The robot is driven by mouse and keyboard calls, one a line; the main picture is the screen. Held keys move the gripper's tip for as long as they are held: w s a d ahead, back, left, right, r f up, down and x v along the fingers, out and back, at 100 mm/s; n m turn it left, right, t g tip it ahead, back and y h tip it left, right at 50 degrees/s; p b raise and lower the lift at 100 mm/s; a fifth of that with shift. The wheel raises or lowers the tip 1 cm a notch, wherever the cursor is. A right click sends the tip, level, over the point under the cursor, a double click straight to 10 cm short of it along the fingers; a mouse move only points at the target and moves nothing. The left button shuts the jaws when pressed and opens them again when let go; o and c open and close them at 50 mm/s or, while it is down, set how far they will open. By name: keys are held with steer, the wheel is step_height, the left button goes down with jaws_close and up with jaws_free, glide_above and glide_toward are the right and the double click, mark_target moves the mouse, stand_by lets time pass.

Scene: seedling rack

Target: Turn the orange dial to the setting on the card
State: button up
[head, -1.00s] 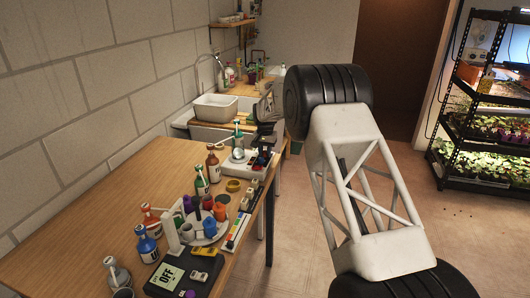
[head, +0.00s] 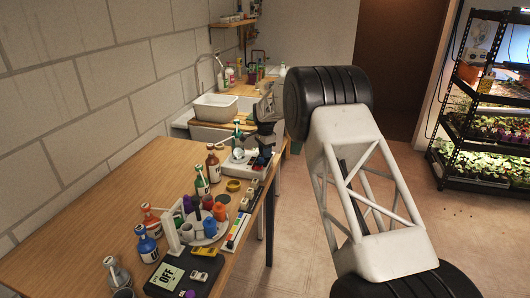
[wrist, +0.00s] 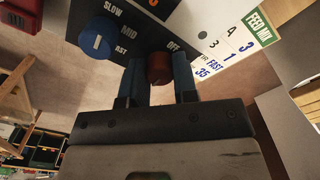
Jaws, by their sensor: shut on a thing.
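The orange dial (wrist: 159,68) shows as a dark reddish knob in the wrist view. It sits on a dark panel (wrist: 128,55), beside the printed word OFF. My gripper (wrist: 158,84) is shut on this dial, with one blue finger on each side. The dial's pointer mark is hidden or too dark to read. The FEED MIX card (wrist: 232,42) lies to the right of the panel. It shows the numbers 4, 3, 1 and 35 and the word FAST. In the head view my gripper (head: 266,128) is small and dark above the table's far end.
A blue dial (wrist: 97,34) with a white mark sits left of my gripper, among SLOW, MID and partly hidden lettering. On the table (head: 110,205) stand several bottles, a round carousel (head: 203,236) of coloured pots and a dark meter (head: 178,278) reading OFF.

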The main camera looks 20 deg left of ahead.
steer(key=shift+r, duration=0.1)
stand_by(0.4)
steer(key=o, duration=0.9)
steer(key=shift+o, duration=0.2)
steer(key=shift+r, duration=3.85)
